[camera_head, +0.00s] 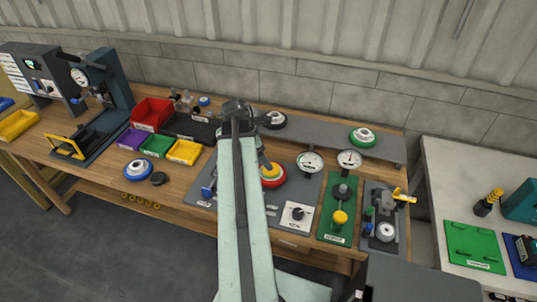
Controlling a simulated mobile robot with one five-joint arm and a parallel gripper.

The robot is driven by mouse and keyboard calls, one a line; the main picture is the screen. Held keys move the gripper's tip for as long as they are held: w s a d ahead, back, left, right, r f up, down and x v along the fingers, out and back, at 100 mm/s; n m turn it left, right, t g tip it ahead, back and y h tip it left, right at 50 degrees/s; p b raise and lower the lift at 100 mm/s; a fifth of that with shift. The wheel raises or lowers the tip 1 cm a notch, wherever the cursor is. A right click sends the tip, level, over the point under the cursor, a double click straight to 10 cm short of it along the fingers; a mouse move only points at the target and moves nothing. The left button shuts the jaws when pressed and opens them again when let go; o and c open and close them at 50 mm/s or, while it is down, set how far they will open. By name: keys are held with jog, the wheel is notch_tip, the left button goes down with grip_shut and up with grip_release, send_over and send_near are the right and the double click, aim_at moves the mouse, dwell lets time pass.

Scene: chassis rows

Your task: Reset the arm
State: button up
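My arm (245,210), pale green with a dark strip, rises from the bottom middle of the head view and reaches over the bench. Its dark joint (236,108) is at the top, in front of the back shelf. The part beyond that joint, with my gripper, is hidden behind the arm or too small to make out. I cannot see whether it holds anything. A red and yellow round part (272,175) shows just right of the arm, partly covered by it.
The wooden bench (190,190) carries red (152,112), purple, green and yellow bins, a press (105,95) at left, and panels with gauges (310,162) at right. A raised grey shelf (320,135) runs along the back. A white table (440,190) stands at far right.

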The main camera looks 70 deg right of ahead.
jog(key=shift+w+a+r, duration=0.1)
jog(key=shift+r, duration=0.35)
jog(key=shift+f, duration=0.15)
jog(key=w+a+n+t, duration=0.1)
jog(key=w+a+n, duration=0.2)
jog(key=w+a, duration=0.85)
jog(key=w+a+n+t, duration=0.1)
jog(key=w+a+n, duration=0.2)
jog(key=w+a, duration=0.8)
jog(key=w+a+m+y, duration=0.1)
jog(key=w+a+m, duration=0.2)
jog(key=a, duration=0.8)
jog(key=w+a+f+m+t+y, duration=0.1)
jog(key=w+a+m, duration=0.2)
jog(key=a, duration=0.8)
jog(key=w+a+m, duration=0.4)
jog(key=a+m, duration=0.3)
jog(key=a, duration=0.4)
jog(key=shift+f+t+y, duration=0.4)
